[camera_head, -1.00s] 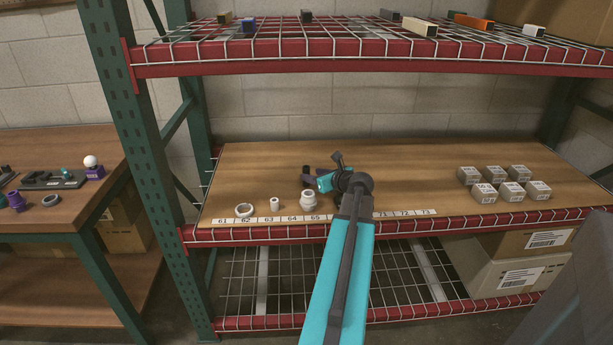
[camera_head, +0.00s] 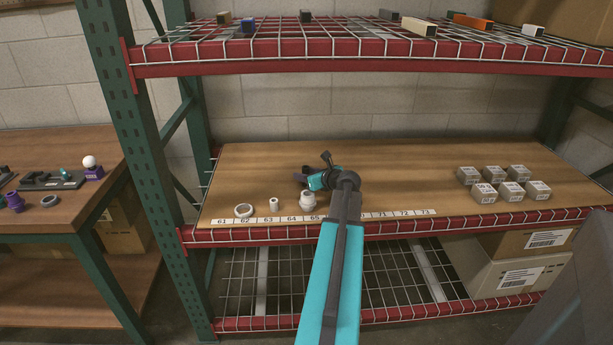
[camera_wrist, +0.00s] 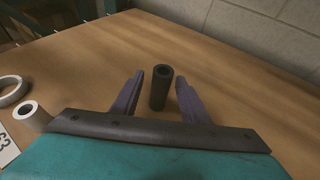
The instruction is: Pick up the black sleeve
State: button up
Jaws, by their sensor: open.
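The black sleeve (camera_wrist: 160,88) stands upright on the wooden shelf board in the wrist view, its hollow top facing me. My gripper (camera_wrist: 160,80) is open, with one purple-grey finger on each side of the sleeve. A gap shows between the sleeve and each finger, and nothing is held. In the head view my gripper (camera_head: 302,176) is low over the middle shelf, pointing left. There the sleeve is mostly hidden by the gripper.
A white ring (camera_head: 243,210), a small white sleeve (camera_head: 273,202) and a white collar (camera_head: 308,199) stand near the numbered front strip. Several small grey boxes (camera_head: 503,184) sit at the right. The board's back left is clear. A wire shelf (camera_head: 350,45) hangs above.

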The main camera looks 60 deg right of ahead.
jog(key=shift+x, duration=2.25)
jog(key=shift+c, duration=0.5)
grip_shut()
